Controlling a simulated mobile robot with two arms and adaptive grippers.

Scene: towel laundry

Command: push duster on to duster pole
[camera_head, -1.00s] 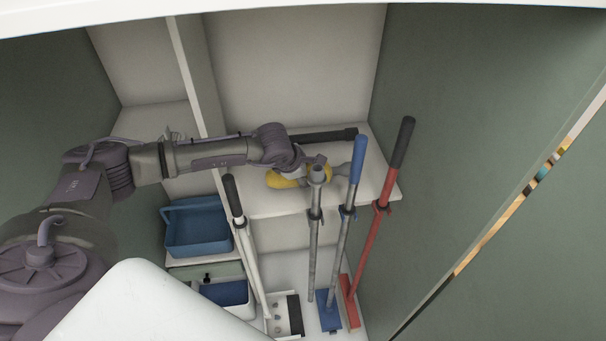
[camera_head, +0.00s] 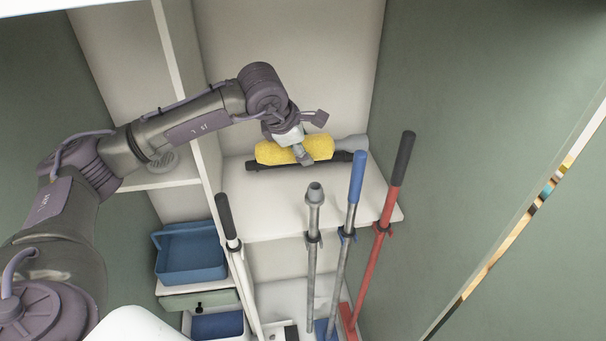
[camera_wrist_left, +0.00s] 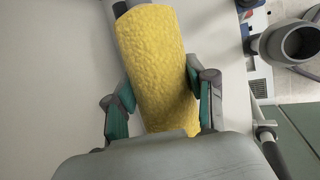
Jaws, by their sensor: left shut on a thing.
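The yellow duster (camera_head: 268,152) is textured and roughly cylindrical. It shows above the shelf in the head view and fills the middle of the left wrist view (camera_wrist_left: 158,60). My left gripper (camera_head: 303,152) is shut on it, with a green-lined finger on each side in the wrist view (camera_wrist_left: 160,108). A grey pole with a flared top (camera_head: 314,215), apparently the duster pole, stands upright in front of the shelf. Its top is apart from the duster, which is behind it in the head view. A round grey opening, seemingly a pole end (camera_wrist_left: 298,42), is at the wrist view's right.
A blue-handled pole (camera_head: 356,178), a red pole with dark grip (camera_head: 376,255) and a white pole (camera_head: 240,275) stand alongside. A dark bar lies along the back of the white shelf (camera_head: 260,215). Blue bins (camera_head: 190,255) are lower left. The green wall is right.

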